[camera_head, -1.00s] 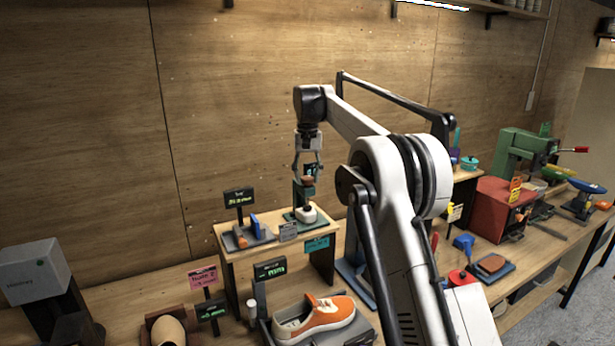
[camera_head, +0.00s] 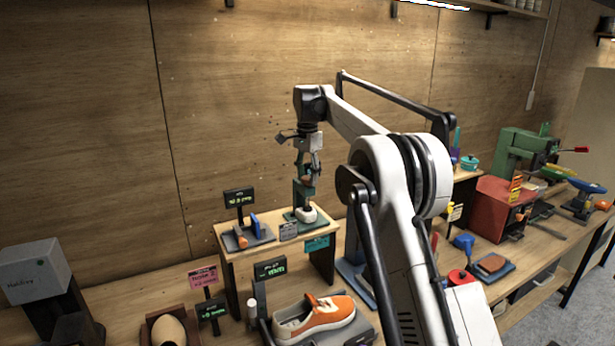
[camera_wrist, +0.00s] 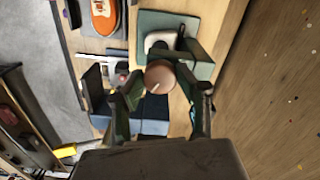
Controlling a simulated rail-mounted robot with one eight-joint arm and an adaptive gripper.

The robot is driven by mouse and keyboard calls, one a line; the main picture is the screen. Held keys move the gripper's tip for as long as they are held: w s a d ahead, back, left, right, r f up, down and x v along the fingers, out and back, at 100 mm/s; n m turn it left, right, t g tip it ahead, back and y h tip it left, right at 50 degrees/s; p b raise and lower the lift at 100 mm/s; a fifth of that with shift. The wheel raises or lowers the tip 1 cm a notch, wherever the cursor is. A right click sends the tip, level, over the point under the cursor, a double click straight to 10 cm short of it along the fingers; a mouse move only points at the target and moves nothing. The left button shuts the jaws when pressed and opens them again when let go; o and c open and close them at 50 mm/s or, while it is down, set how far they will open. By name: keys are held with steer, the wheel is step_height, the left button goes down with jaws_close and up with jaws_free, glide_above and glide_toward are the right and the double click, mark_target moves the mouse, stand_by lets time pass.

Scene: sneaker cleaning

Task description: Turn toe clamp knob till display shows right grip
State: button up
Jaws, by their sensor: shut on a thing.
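A green clamp post (camera_head: 299,196) stands on a green base plate (camera_head: 291,216) on the small wooden riser, with a white rounded block (camera_head: 306,215) beneath it. A round brown knob tops the clamp and shows best in the wrist view (camera_wrist: 160,77), with a pale line on its face. My gripper (camera_head: 306,178) points straight down over the clamp. Its fingers are shut on the knob from both sides and partly hide it in the head view. A small dark display (camera_head: 239,197) with green and yellow text stands at the riser's left; its text is too small to read.
Beside the display is a grey plate (camera_head: 248,238) with a blue block and an orange part. Below the riser sit an orange and white sneaker (camera_head: 322,316) and another dark display (camera_head: 270,268). The wooden wall is close behind; my arm covers the bench's middle.

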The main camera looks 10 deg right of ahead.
mark_target(308, 177)
steer(key=m, duration=0.6)
stand_by(0.6)
steer(key=o, duration=1.2)
steer(key=shift+c, duration=0.2)
steer(key=shift+r, duration=3.8)
